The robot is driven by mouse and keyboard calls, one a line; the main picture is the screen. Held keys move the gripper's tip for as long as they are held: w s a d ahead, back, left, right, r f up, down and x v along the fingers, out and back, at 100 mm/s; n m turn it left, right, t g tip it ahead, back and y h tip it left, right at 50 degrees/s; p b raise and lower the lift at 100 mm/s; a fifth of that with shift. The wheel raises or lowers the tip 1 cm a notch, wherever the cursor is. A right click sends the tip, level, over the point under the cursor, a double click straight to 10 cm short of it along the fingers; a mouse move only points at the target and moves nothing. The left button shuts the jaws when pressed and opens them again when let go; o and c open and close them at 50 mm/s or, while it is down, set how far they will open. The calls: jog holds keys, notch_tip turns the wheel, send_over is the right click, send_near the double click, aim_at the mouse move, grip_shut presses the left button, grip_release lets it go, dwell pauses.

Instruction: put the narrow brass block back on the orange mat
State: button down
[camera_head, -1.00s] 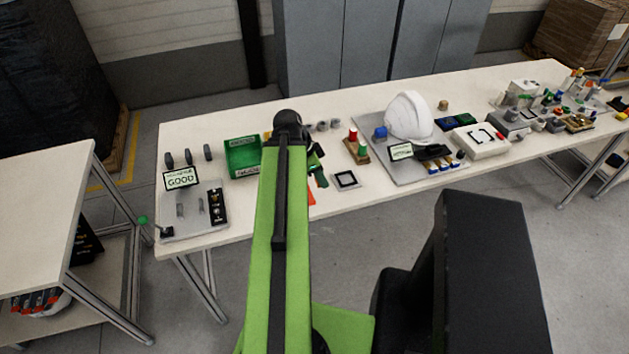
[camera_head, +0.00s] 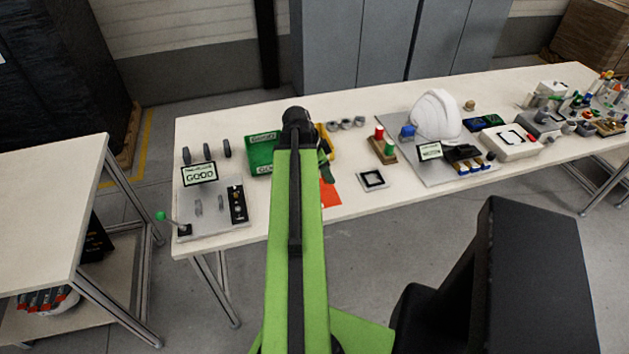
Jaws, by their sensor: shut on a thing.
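The orange mat (camera_head: 330,194) lies near the front edge of the long table, just right of my green arm. The arm covers its left part, and the part that shows is bare. My gripper (camera_head: 326,168) is mostly hidden behind the arm. Only a dark green part that seems to belong to it shows, just beyond the mat in the picture. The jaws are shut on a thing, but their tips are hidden. I cannot make out the narrow brass block; the arm hides the place between the jaws.
A green bin (camera_head: 260,158) stands left of the arm, behind a grey board with a GOOD sign (camera_head: 199,173). A yellow item (camera_head: 329,138) lies behind the mat. A white helmet shell (camera_head: 436,115) stands farther right.

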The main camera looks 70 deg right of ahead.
aim_at(322, 176)
jog(key=shift+w+d+f, duration=0.1)
jog(key=shift+d+f, duration=0.05)
notch_tip(322, 176, down, 4)
jog(key=b, duration=0.4)
jog(key=shift+f, duration=0.15)
jog(key=shift+w+r, duration=0.15)
jog(key=shift+r, duration=0.1)
jog(key=shift+f, duration=0.3)
jog(key=c, duration=0.9)
grip_release()
jog(key=shift+r, duration=0.1)
jog(key=shift+r, duration=0.1)
